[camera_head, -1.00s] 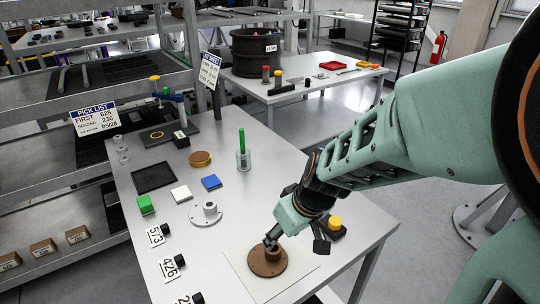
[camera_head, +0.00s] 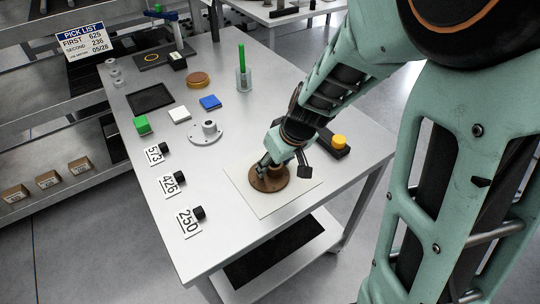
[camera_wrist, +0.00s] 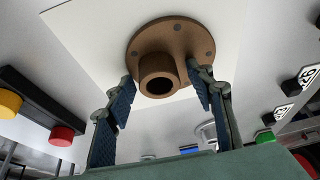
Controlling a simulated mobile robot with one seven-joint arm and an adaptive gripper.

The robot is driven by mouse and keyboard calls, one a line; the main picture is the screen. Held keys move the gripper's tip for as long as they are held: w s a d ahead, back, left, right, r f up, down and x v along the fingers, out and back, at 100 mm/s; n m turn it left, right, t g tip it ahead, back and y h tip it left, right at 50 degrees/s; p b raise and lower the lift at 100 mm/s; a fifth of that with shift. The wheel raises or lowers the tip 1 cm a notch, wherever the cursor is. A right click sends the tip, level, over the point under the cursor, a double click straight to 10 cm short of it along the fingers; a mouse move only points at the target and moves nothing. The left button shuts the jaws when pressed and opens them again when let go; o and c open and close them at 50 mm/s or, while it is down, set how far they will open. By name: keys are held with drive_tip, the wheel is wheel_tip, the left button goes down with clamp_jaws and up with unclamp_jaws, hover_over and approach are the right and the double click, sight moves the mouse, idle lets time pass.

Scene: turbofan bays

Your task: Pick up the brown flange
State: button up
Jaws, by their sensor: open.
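The brown flange (camera_head: 269,180) lies flat on a white sheet (camera_head: 243,192) on the table, its hub facing up. It also shows in the wrist view (camera_wrist: 175,42), with its round plate, bolt holes and hollow hub. My gripper (camera_head: 267,166) is right at the flange in the head view and partly hides it. In the wrist view my gripper (camera_wrist: 163,92) is open, with one blue-padded finger on each side of the hub (camera_wrist: 158,73). The hub is between the fingertips. I cannot tell whether either finger touches it.
A black holder with a yellow knob (camera_head: 339,141) stands close to my gripper's right. A grey flange (camera_head: 206,131) sits to the left.

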clamp_jaws()
idle(0.3)
drive_tip(key=shift+r, duration=0.15)
